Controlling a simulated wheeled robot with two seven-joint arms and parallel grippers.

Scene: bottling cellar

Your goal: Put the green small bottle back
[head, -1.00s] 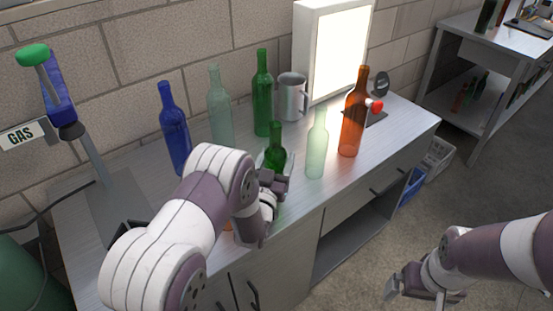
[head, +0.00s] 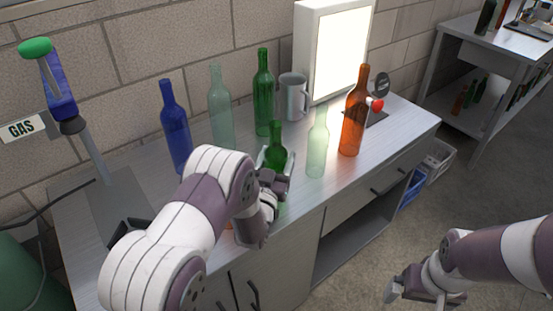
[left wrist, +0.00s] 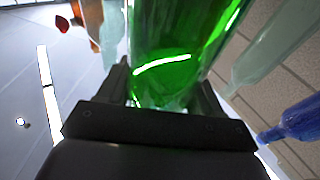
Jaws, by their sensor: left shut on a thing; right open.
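The green small bottle (head: 275,158) is upright at the front of the workbench, short-necked and dark green. My left gripper (head: 277,176) is shut on it, and my arm hides part of its lower body. In the left wrist view the bottle (left wrist: 170,55) stands between the fingers and fills the middle. I cannot tell whether its base touches the bench. My right gripper (head: 408,290) is open and empty, low at the right, off the bench over the floor.
On the workbench (head: 350,185) stand a blue bottle (head: 175,130), a pale green bottle (head: 220,110), a tall green bottle (head: 262,95), a frosted bottle (head: 317,150), an amber bottle (head: 354,120), a steel mug (head: 293,98) and a light box (head: 340,50). A gas burner (head: 95,150) is at left.

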